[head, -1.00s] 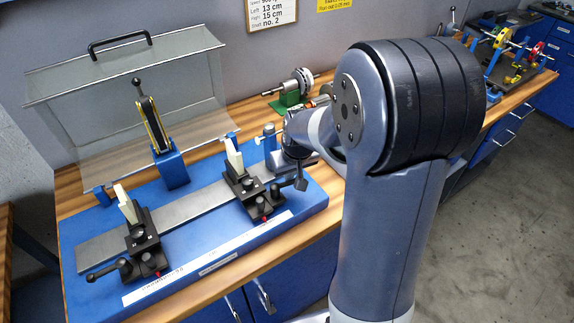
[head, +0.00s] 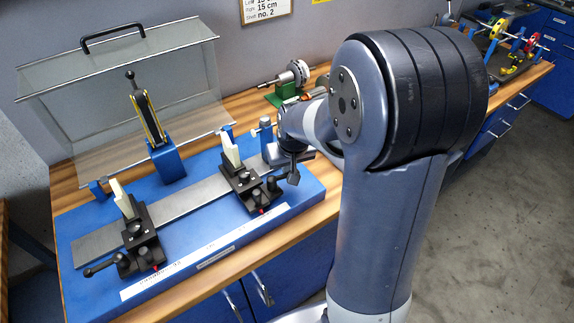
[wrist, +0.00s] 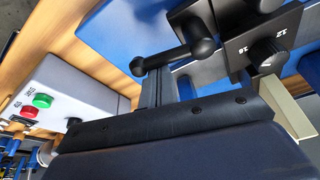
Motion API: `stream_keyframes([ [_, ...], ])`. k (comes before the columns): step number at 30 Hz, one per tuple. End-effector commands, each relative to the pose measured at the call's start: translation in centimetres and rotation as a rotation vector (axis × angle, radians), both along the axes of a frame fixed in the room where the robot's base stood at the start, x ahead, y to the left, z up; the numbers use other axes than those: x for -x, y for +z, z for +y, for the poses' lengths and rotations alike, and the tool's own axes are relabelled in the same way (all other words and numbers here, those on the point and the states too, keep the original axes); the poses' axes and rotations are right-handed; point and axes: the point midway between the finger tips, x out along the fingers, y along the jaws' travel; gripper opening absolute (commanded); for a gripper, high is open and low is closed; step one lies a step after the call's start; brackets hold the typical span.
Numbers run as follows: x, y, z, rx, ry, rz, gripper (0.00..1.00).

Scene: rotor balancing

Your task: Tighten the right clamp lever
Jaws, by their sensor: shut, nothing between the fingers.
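The right clamp (head: 243,183) is a black block with a white upright on the grey rail of the blue base. Its black lever (wrist: 172,57), with a round knob at its end, shows clearly in the wrist view. My gripper (head: 293,176) is at the right side of this clamp in the head view, partly hidden by my arm. In the wrist view my gripper (wrist: 163,78) is shut and empty, its fingers close by the lever. I cannot tell whether they touch it. The left clamp (head: 137,240) has its lever pointing left.
A raised clear guard (head: 60,110) with a black handle stands behind the base. A grey box with green and red buttons (wrist: 62,105) lies left in the wrist view. A rotor on a green stand (head: 290,85) is at the back of the wooden bench.

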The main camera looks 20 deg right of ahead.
Motion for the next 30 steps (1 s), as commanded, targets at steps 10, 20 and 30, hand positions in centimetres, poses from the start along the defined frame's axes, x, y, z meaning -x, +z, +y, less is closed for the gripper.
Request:
stream_keyframes([
  [10,1.0,-0.3,-0.2,0.001,-0.174,0.003,0.0],
  [20,2.5,-0.4,-0.1,0.002,-0.483,0.001,0.0],
  [30,4.0,-0.4,0.4,0.001,-0.807,0.001,0.0],
])
